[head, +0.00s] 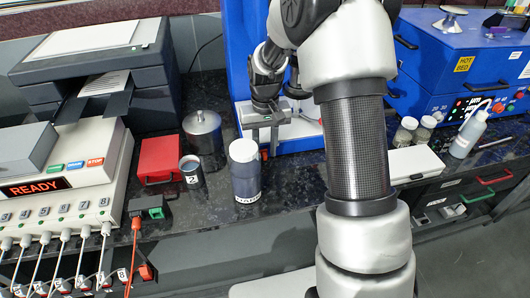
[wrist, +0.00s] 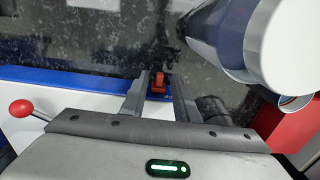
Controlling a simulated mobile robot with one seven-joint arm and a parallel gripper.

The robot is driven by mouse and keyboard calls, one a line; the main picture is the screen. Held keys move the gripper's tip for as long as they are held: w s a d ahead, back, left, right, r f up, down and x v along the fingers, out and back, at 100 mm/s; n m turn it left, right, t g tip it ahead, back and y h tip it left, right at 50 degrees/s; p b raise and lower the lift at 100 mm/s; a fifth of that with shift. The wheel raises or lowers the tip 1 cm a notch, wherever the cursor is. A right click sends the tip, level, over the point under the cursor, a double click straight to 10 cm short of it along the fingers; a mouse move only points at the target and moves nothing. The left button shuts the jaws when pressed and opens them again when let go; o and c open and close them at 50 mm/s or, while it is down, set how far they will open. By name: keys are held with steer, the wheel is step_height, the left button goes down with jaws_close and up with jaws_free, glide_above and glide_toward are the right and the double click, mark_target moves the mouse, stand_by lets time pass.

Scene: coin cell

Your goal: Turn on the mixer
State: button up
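The mixer appears to be the blue machine (head: 239,50) behind my arm, with a blue frame and a white bed; my arm hides much of it. In the wrist view its blue front edge (wrist: 60,76) runs across the picture. A small orange-red switch (wrist: 158,82) sits on that edge. My gripper (wrist: 158,77) has its two fingers apart, with the switch showing between them near the tips; I cannot tell whether they touch it. In the head view my gripper (head: 264,126) is low at the machine's front, its fingertips hard to make out.
A white-lided jar (head: 245,178) stands close in front, and also fills the upper right of the wrist view (wrist: 279,45). A steel pot (head: 203,133), a dark cup (head: 191,172) and a red box (head: 160,158) stand left. A red-knobbed lever (wrist: 21,108) is left of my gripper.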

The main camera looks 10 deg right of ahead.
steer(key=shift+f, duration=0.55)
jaws_close()
stand_by(1.1)
